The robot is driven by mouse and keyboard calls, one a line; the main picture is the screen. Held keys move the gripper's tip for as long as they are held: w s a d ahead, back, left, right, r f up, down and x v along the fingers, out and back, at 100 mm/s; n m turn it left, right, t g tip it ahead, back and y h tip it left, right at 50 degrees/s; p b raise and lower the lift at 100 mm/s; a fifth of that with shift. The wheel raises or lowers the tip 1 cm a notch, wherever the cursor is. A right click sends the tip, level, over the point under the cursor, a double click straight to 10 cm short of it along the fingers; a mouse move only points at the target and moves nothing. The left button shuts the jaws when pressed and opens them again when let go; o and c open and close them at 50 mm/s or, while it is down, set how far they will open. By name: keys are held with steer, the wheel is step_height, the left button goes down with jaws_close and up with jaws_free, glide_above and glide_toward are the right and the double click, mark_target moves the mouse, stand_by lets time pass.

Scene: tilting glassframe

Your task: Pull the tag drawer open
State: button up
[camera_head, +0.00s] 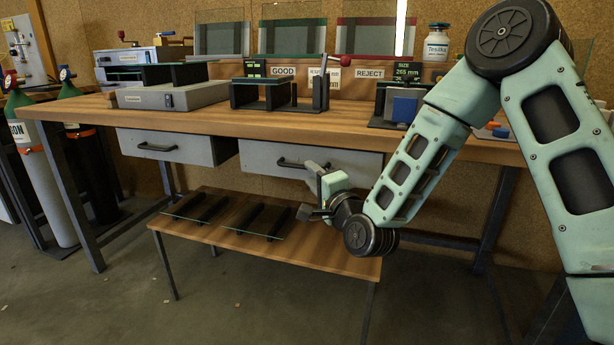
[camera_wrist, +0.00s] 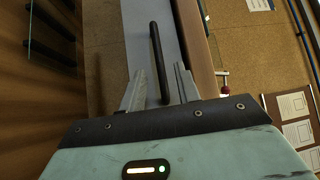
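Two grey drawers hang under the workbench: a left one (camera_head: 190,149) and a right one (camera_head: 262,156), each with a dark bar handle. No label tells me which is the tag drawer. My gripper (camera_head: 316,172) is at the right drawer's front, close to the right end of its handle (camera_head: 290,164). In the wrist view my gripper (camera_wrist: 160,72) is open, one finger on each side of the black handle (camera_wrist: 156,50). The handle shows between the fingers, with gaps on both sides; contact is not visible. The drawer front (camera_wrist: 138,32) shows pale behind it.
The wooden workbench (camera_head: 75,110) sits above the drawers, carrying several fixtures and a GOOD and REJECT sign row. A low wooden table (camera_head: 335,257) with dark racks and glass panes stands below the drawers. Gas cylinders (camera_head: 45,175) stand at the left.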

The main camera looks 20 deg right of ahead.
steer(key=x, duration=0.3)
steer(key=shift+w, duration=0.2)
jaws_close()
steer(key=shift+s, duration=0.15)
